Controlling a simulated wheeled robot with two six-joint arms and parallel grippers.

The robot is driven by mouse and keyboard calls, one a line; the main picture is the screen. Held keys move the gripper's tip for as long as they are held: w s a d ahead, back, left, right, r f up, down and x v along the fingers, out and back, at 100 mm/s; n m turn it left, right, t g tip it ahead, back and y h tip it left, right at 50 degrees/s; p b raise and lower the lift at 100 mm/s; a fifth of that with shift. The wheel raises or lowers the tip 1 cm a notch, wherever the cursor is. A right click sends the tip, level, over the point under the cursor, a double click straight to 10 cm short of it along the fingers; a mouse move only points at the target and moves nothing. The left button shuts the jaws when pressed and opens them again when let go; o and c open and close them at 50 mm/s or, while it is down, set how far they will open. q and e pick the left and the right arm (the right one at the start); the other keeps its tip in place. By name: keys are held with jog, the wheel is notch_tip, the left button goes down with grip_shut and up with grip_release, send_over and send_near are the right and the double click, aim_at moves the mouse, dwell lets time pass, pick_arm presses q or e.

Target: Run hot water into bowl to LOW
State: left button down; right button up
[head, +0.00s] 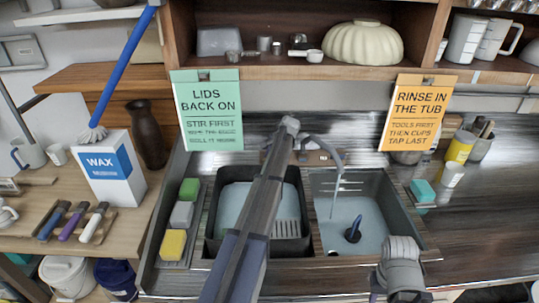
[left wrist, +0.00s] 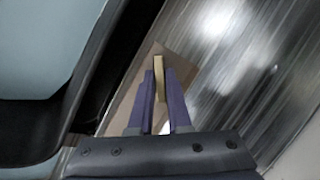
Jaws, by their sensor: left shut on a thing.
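The sink has a left bowl holding a black tub (head: 212,215) and a right bowl (head: 400,205) with pale blue water. My left gripper (head: 290,125) reaches to the back of the sink, behind the tub. In the left wrist view its fingers (left wrist: 159,88) are shut on a narrow tan tap lever (left wrist: 159,66) above a brown plate (left wrist: 122,105). My arm hides part of the tap in the head view. My right gripper (head: 400,285) is low at the front right; its fingers are unclear.
A dark blue-handled thing (head: 353,232) stands in the right bowl. Sponges (head: 181,215) lie left of the sink. A green sign (head: 208,110) and an orange sign (head: 417,112) hang from the shelf. The right counter (head: 490,220) has free room.

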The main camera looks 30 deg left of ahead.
pick_arm(q)
jog(key=n+h+p, duration=0.1)
jog(key=n+h, duration=0.1)
jog(key=n, duration=0.2)
jog(key=shift+a, duration=0.1)
jog(key=shift+n, duration=0.4)
dwell(0.3)
jog(key=c, duration=0.9)
grip_release()
jog(key=shift+o, duration=0.2)
jog(key=shift+r+p, duration=0.15)
jog(key=shift+p, duration=0.15)
jog(key=p+v, duration=0.7)
jog(key=shift+r, duration=0.3)
